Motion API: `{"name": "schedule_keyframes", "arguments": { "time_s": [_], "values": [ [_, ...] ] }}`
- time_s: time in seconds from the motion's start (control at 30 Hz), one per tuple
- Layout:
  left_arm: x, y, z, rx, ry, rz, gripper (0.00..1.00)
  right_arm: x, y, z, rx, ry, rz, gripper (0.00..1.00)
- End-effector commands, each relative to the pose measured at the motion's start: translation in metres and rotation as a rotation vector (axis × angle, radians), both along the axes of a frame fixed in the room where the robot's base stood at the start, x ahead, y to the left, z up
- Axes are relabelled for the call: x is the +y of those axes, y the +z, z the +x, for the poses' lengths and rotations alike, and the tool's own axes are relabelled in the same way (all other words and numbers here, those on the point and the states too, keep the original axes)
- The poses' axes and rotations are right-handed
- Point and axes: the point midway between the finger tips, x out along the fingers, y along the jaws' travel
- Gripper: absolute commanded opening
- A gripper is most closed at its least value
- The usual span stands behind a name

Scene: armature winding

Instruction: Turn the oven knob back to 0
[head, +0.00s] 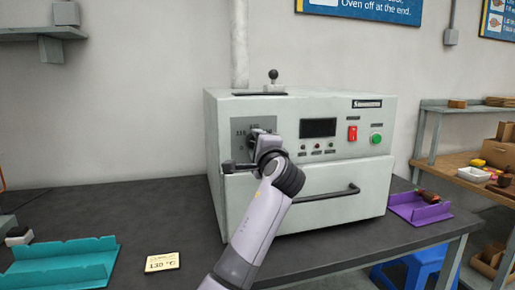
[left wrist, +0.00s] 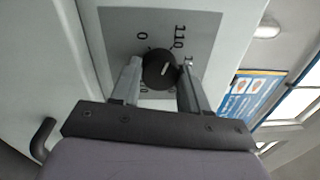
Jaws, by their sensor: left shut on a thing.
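The grey-white oven (head: 345,168) stands on the dark bench. Its black knob (left wrist: 153,62) sits on a grey dial plate (left wrist: 118,22) in the left wrist view. The white pointer line slants to the upper right of that picture, away from the printed 0 and towards the numbers on the right, one partly hidden by a finger. My left gripper (head: 257,136) is at the dial, with one finger on each side of the knob, shut on it; the fingers also show in the left wrist view (left wrist: 160,78). In the head view the gripper largely hides the knob. My right gripper is not in view.
The oven front has a dark display (head: 318,127), a red switch (head: 353,133), a green button (head: 376,139) and a door handle (head: 325,194). A teal tray (head: 60,265) and a note card (head: 162,262) lie left. A purple tray (head: 425,212) lies right.

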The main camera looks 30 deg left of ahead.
Motion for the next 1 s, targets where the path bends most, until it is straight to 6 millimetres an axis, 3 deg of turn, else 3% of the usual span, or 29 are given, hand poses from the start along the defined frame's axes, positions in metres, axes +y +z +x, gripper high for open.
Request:
{"name": "schedule_keyframes", "arguments": {
  "time_s": [0.5, 1.0],
  "values": [
    [-0.001, -0.005, 0.001, -0.369, 0.0, -0.319, 0.14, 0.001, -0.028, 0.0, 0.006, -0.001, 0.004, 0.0],
    [-0.002, -0.004, 0.002, -0.612, 0.001, -0.528, 0.14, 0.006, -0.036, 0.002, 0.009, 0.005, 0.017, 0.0]
  ]
}}
